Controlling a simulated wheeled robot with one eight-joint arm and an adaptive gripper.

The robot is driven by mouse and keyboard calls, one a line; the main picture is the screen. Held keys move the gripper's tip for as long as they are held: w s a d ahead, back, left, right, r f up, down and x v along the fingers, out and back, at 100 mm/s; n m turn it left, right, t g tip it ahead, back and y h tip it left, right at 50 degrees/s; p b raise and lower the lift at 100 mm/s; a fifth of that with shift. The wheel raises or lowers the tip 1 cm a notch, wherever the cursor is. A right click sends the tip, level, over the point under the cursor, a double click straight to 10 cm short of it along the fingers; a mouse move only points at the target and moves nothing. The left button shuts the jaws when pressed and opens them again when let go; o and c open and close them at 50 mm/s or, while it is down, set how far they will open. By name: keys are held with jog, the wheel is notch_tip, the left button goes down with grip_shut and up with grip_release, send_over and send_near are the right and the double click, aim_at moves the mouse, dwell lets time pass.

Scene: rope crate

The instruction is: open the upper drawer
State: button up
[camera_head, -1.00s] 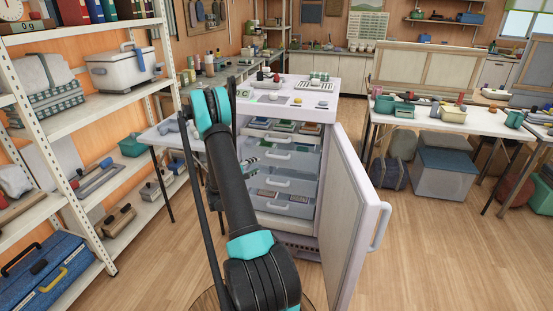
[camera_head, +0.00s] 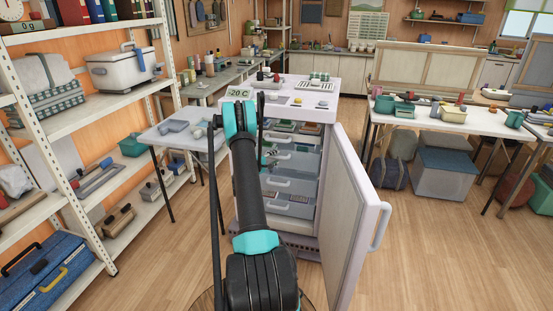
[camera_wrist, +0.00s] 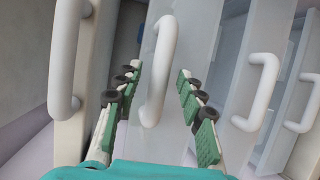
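A white cabinet (camera_head: 329,108) stands in the middle with its door (camera_head: 352,210) swung open to the right. Inside are several pale, bluish drawers stacked up; the upper drawer (camera_head: 300,140) has a white bar handle, and small items show above its front. My gripper (camera_wrist: 158,78) is at the drawer fronts, mostly hidden behind my arm in the head view. In the wrist view it is open, with its green-padded fingers on either side of a white handle (camera_wrist: 158,60). Contact is not visible. I cannot tell for certain which drawer this handle belongs to.
In the wrist view, another handle (camera_wrist: 66,50) is at the left and more are at the right (camera_wrist: 262,92). A shelf rack (camera_head: 70,120) stands at the left, and a table (camera_head: 440,122) at the right. The floor (camera_head: 440,250) at front right is clear.

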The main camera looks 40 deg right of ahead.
jog(key=shift+x, duration=0.9)
grip_shut()
